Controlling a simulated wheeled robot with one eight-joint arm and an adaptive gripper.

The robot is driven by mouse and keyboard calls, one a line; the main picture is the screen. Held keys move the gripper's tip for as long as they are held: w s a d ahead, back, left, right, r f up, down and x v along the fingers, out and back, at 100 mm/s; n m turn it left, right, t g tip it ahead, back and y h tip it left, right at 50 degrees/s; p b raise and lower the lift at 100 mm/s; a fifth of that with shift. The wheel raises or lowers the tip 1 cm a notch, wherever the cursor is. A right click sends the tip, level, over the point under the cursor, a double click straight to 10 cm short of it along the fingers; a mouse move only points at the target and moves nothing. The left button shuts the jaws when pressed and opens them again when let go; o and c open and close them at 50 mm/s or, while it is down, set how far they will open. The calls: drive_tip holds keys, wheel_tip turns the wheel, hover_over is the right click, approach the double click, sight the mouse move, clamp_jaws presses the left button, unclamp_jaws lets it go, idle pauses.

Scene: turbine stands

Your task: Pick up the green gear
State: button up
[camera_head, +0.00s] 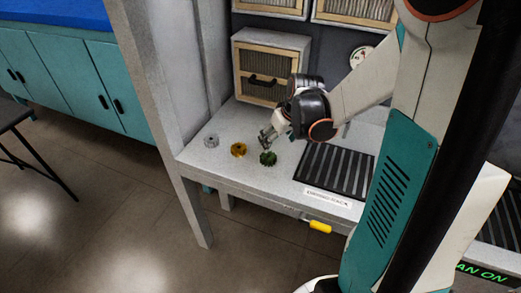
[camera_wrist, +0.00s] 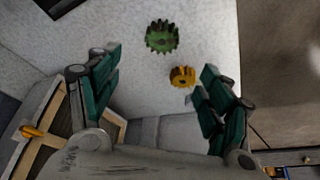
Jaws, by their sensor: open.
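The green gear (camera_head: 268,158) lies on the grey table near its front edge. It also shows in the wrist view (camera_wrist: 162,37), flat on the table beyond my fingertips. My gripper (camera_head: 266,136) is above the table, just behind the green gear in the head view. In the wrist view my gripper (camera_wrist: 158,85) has its two fingers wide apart with nothing between them, and the green gear is apart from both.
A yellow gear (camera_head: 238,149) lies left of the green one, close to one finger in the wrist view (camera_wrist: 182,77). A grey gear (camera_head: 211,140) lies further left. A drying rack (camera_head: 338,171) is at right. A wooden-framed box (camera_head: 270,68) stands behind.

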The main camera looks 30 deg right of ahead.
drive_tip(key=b, duration=0.2)
hover_over(268, 156)
drive_tip(key=s, duration=0.2)
drive_tip(key=f, duration=0.6)
drive_tip(key=shift+s+d+f, duration=0.1)
drive_tip(key=shift+s+f, duration=0.1)
drive_tip(key=shift+f, duration=0.2)
drive_tip(key=shift+b+x, duration=1.4)
drive_tip(key=shift+x, duration=1.25)
drive_tip(key=shift+s, duration=0.25)
drive_tip(key=c, duration=1.6)
drive_tip(key=shift+r, duration=0.15)
wheel_tip(268, 156, up, 20)
drive_tip(key=p, duration=0.7)
